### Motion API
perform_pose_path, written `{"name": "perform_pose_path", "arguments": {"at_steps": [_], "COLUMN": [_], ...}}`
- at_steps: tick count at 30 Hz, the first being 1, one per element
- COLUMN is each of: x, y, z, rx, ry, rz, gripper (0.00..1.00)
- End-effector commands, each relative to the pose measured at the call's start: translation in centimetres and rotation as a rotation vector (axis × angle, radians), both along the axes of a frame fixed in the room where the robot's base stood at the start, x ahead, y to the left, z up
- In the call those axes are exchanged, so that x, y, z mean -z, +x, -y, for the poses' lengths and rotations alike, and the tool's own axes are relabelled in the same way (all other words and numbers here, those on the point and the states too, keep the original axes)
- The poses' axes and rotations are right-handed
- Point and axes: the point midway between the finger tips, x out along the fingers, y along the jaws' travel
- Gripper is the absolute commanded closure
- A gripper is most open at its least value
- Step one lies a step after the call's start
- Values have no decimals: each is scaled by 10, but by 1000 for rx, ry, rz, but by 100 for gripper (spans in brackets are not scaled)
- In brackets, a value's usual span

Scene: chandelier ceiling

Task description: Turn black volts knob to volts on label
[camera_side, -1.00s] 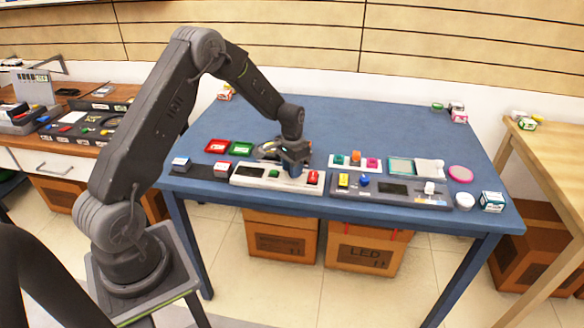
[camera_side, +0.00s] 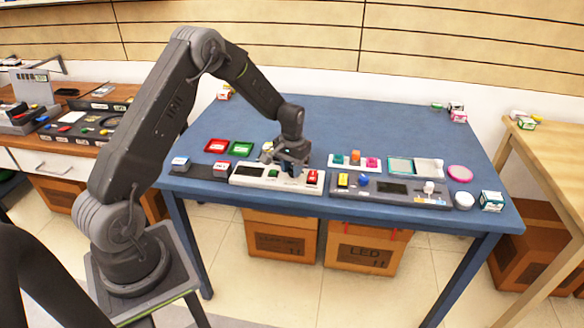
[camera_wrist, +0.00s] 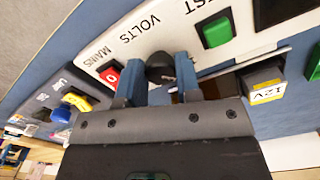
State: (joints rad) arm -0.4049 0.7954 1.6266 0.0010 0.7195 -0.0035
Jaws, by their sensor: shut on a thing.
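The black volts knob (camera_wrist: 160,68) sits on a white panel (camera_wrist: 162,40), beside the printed VOLTS label. In the wrist view, my gripper (camera_wrist: 160,75) has its two blue fingers on either side of the knob and is shut on it. The fingers hide the knob's sides, and I cannot make out its pointer. In the side view, my gripper (camera_side: 291,172) reaches down onto the white panel (camera_side: 245,181), between a green button (camera_side: 273,174) and a red switch (camera_side: 312,178). The knob is hidden there.
The red mains switch (camera_wrist: 110,75) and green button (camera_wrist: 215,31) flank the knob. A block marked 12V (camera_wrist: 265,92) lies close by. A grey panel (camera_side: 400,195) stands right of the white panel. Red (camera_side: 217,146) and green (camera_side: 241,149) trays lie behind. The blue table's back is mostly clear.

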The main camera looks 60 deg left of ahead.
Motion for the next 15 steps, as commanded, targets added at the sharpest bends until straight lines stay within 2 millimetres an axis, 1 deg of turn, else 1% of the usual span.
{"name": "perform_pose_path", "arguments": {"at_steps": [4, 5, 12, 15], "x": [0, 0, 0, 0], "y": [0, 0, 0, 0], "z": [0, 0, 0, 0], "rx": [-4, -4, -2, -2], "ry": [-2, -2, -1, -1], "rz": [1, 1, 0, 0], "gripper": [92, 67, 44, 43]}}
